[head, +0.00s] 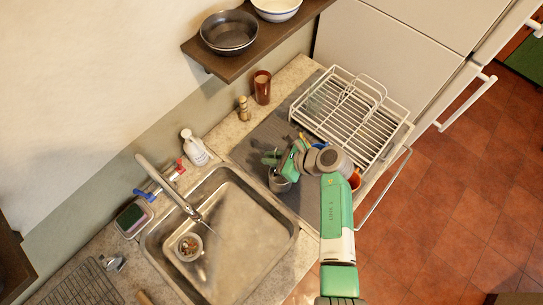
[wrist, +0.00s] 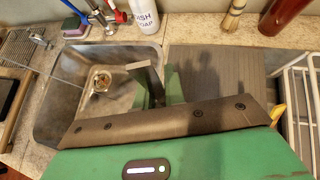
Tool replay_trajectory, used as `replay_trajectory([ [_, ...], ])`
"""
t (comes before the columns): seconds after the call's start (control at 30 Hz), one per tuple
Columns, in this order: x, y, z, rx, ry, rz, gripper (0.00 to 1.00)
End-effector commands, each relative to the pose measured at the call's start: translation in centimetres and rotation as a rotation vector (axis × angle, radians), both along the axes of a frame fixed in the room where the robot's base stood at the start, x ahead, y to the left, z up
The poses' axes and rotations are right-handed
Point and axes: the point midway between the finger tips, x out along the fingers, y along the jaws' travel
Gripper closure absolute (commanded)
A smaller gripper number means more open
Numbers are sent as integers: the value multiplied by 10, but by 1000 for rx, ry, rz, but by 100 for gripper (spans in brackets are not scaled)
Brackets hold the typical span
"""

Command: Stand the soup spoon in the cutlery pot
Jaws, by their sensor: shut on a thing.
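The cutlery pot (head: 280,183) is a grey metal cup on the dark drying mat, just right of the sink. My gripper (head: 285,163) is right over the pot in the head view, close to its rim. Small green and dark pieces show at the pot's mouth, and I cannot tell utensils from fingers there. In the wrist view my gripper (wrist: 152,85) points down between the sink and the mat. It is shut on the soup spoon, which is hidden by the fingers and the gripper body. I cannot tell whether the spoon is inside the pot.
A white wire dish rack (head: 350,115) stands right of the mat. The sink (head: 235,235), soap bottle (head: 194,147), wooden brush (head: 244,108) and brown cup (head: 262,87) are near. A shelf (head: 195,50) overhangs behind.

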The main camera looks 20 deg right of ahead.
Motion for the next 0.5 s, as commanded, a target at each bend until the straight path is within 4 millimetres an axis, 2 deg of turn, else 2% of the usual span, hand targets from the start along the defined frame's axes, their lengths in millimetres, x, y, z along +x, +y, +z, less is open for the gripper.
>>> replay_trajectory([
  [0.2,0,0,0,0,0,0,100],
  [0.23,0,0,0,0,0,0,87],
  [0.33,0,0,0,0,0,0,67],
  [0.37,0,0,0,0,0,0,63],
  [0.5,0,0,0,0,0,0,63],
])
